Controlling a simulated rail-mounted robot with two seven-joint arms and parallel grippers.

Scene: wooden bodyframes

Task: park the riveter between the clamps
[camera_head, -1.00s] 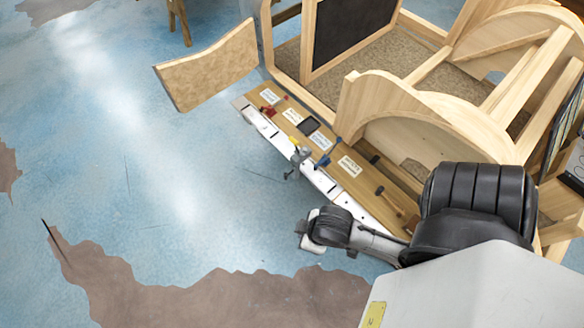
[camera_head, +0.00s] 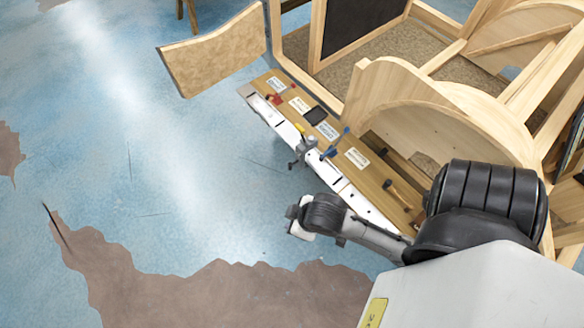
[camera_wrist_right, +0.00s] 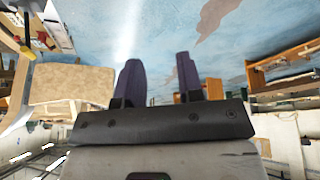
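A long narrow wooden board (camera_head: 283,114) with a white front edge carries tools and small white labels. A red clamp (camera_head: 274,99) sits near its far left end, and a blue clamp (camera_head: 335,146) sits nearer its middle. A grey tool (camera_head: 304,150), apparently the riveter, lies between them at the front edge, partly overhanging; its details are too small to tell. My right gripper (camera_head: 297,219) is over the floor in front of the board, apart from the tools. In the right wrist view its two dark fingers (camera_wrist_right: 160,82) stand apart with nothing between them. My left gripper is out of view.
A hammer (camera_head: 397,193) and a black rectangle (camera_head: 315,115) also lie on the board. Wooden frames with arched panels (camera_head: 440,110) rise right behind it. A tan panel (camera_head: 215,50) stands at the upper left. The blue floor (camera_head: 190,190) to the left is clear.

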